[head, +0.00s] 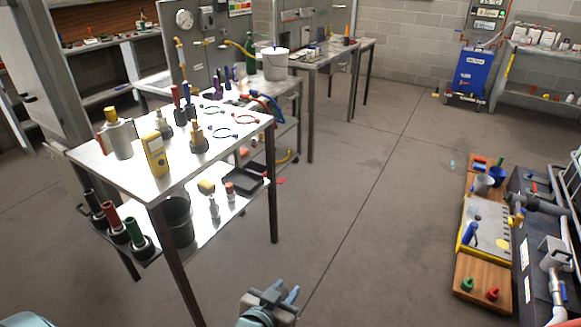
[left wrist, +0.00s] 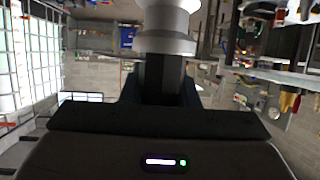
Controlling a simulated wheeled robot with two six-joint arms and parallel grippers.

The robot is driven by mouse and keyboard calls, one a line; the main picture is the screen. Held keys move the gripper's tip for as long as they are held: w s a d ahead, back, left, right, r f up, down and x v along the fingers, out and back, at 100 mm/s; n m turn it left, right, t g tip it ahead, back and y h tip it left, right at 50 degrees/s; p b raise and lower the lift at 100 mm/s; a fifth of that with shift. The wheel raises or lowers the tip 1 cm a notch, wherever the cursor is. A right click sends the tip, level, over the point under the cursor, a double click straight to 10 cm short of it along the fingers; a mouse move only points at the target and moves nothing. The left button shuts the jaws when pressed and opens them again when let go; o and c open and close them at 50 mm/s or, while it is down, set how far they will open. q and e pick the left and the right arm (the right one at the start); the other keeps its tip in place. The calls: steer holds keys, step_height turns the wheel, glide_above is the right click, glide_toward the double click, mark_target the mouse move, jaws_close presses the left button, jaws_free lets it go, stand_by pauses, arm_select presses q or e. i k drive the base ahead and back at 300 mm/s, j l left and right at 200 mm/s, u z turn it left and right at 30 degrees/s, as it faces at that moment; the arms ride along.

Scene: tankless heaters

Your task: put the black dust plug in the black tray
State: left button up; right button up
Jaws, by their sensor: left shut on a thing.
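My left gripper (head: 284,294) is at the bottom middle of the head view, above the floor and in front of the table. It is shut on a part with a black, flat-sided body (left wrist: 162,75) and a wider pale grey ringed end (left wrist: 167,30). This part fills the middle of the left wrist view. I cannot tell for sure that it is the black dust plug. A flat black tray (head: 241,181) lies on the lower shelf of the table, beyond the gripper and apart from it. My right gripper is not in view.
The metal table (head: 178,176) holds a yellow meter (head: 155,156), canister and coloured rings. Its legs and top edge frame the lower shelf, where a black bucket (head: 178,221) stands. A wooden board (head: 482,270) with green and red plugs lies at right. The floor between is clear.

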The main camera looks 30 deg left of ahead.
mark_target(243, 183)
steer(key=i+u, duration=0.2)
steer(key=i, duration=0.2)
steer(key=i+l+u, duration=0.15)
steer(key=i, duration=0.3)
steer(key=i+l+u, duration=0.2)
steer(key=i, duration=0.2)
steer(key=i+l+u, duration=0.2)
steer(key=i, duration=0.2)
